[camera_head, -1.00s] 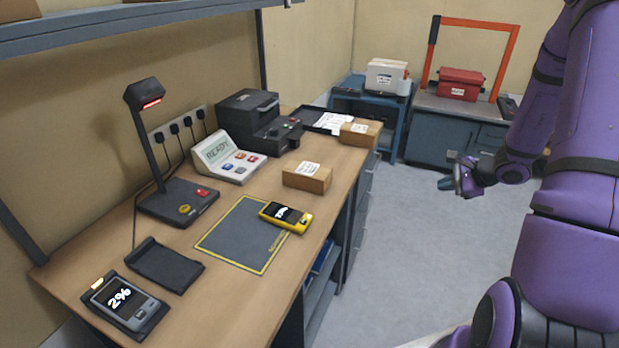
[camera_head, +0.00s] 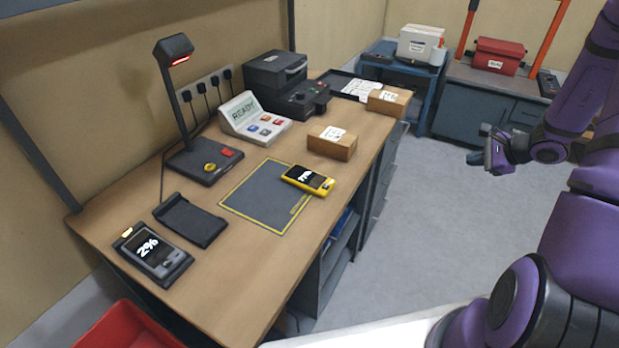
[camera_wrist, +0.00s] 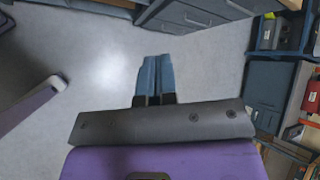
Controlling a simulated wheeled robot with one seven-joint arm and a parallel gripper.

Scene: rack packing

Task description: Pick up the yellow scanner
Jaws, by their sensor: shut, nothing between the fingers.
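The yellow scanner (camera_head: 309,181) lies screen up on the right edge of a dark mat with a yellow border (camera_head: 256,203), on the wooden bench. Its dark screen shows white characters. My gripper (camera_head: 477,145) is well to the right of the bench, over the floor and away from the scanner. In the wrist view my gripper's blue fingers (camera_wrist: 155,75) are together with nothing between them. The scanner cannot be made out in the wrist view.
A grey scanner (camera_head: 151,253) sits in a dock at the bench's near left, beside an empty black cradle (camera_head: 190,221). A lamp (camera_head: 205,163) and a cardboard box (camera_head: 332,143) stand near the mat. A red bin (camera_head: 127,328) is at the bottom left. Open floor lies right of the bench.

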